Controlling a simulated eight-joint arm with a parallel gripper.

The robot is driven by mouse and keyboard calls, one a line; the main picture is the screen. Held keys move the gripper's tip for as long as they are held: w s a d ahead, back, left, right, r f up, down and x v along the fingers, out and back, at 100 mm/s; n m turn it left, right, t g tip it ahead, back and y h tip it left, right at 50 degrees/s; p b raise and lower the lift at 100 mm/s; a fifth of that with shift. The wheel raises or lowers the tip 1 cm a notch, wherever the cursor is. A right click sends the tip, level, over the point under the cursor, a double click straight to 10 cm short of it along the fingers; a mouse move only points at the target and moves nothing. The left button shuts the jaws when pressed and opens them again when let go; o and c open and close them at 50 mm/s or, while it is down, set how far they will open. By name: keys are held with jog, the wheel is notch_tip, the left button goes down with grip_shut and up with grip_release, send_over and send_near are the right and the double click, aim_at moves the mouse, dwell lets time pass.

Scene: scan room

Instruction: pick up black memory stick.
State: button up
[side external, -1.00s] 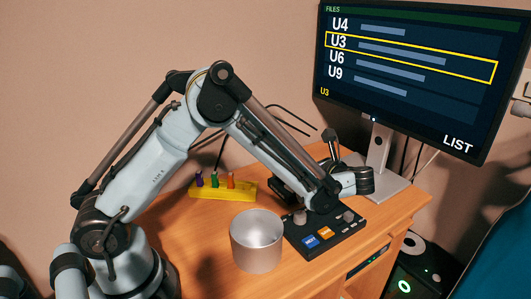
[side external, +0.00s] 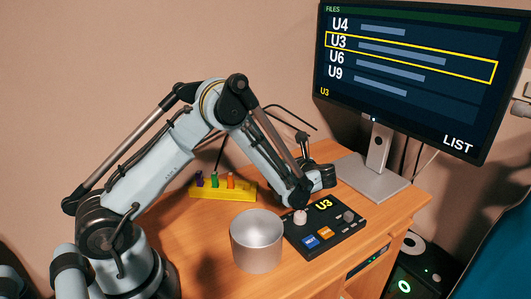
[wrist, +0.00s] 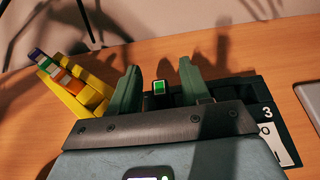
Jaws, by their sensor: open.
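In the wrist view, my gripper (wrist: 166,88) is open, with its two green-grey fingers apart. Between them, a small dark piece with a bright green lit face (wrist: 159,87) stands at the edge of the black panel; I cannot tell whether it is the black memory stick. Neither finger clearly touches it. In the side view, my fingers are hidden behind my forearm. The yellow rack (side external: 225,192) holds a purple stick (side external: 199,179), a green one (side external: 214,180) and an orange one (side external: 230,181). No clearly black stick shows there.
The black panel (side external: 340,236) has a blue button, an orange button, knobs and a "U3" display (side external: 324,205). A metal cup (side external: 257,241) stands close in front. The monitor (side external: 415,75) on its stand is behind right. Bare wooden desk lies left of the cup.

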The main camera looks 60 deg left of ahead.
jog(key=shift+a+f, duration=0.25)
jog(key=shift+a, duration=0.3)
grip_shut()
jog(key=shift+r, duration=0.15)
